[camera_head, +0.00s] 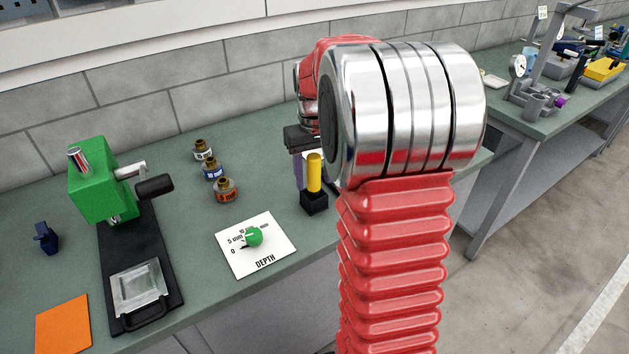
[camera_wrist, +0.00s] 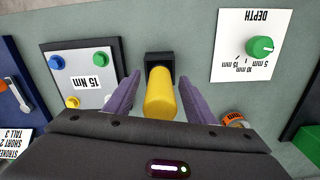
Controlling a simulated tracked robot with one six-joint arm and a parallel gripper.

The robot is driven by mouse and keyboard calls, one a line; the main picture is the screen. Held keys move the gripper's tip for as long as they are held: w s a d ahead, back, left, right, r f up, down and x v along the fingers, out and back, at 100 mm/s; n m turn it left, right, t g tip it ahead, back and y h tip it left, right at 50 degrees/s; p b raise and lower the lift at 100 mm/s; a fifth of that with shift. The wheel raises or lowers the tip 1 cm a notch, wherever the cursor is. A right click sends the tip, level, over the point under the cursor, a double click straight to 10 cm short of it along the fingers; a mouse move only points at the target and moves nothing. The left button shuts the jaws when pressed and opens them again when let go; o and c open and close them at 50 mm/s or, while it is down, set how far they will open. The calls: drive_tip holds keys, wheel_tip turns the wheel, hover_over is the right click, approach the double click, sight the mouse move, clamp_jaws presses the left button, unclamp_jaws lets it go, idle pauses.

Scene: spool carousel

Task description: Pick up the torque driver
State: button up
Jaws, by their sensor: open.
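The torque driver appears to be the yellow cylinder (camera_head: 314,172) standing upright in a small black block (camera_head: 314,203) on the green bench. In the wrist view the yellow cylinder (camera_wrist: 160,97) lies between the two purple fingers of my gripper (camera_wrist: 161,80), one on each side. Small gaps show between fingers and cylinder, so the gripper is open and not holding it. The black block (camera_wrist: 160,58) shows just beyond the fingertips. In the head view my gripper (camera_head: 303,168) is beside and behind the cylinder, partly hidden by my red arm.
A white DEPTH card (camera_head: 256,246) with a green knob (camera_head: 253,237) lies left of the driver. Several small bottles (camera_head: 213,170) and a green press (camera_head: 100,185) stand farther left. A plate marked 15 Nm (camera_wrist: 82,72) is close by in the wrist view.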

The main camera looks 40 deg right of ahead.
sight(314, 156)
drive_tip(key=shift+c, duration=0.6)
drive_tip(key=c, duration=1)
drive_tip(key=shift+r, duration=0.1)
wheel_tip(314, 156, up, 10)
drive_tip(key=shift+f, duration=0.1)
idle(0.4)
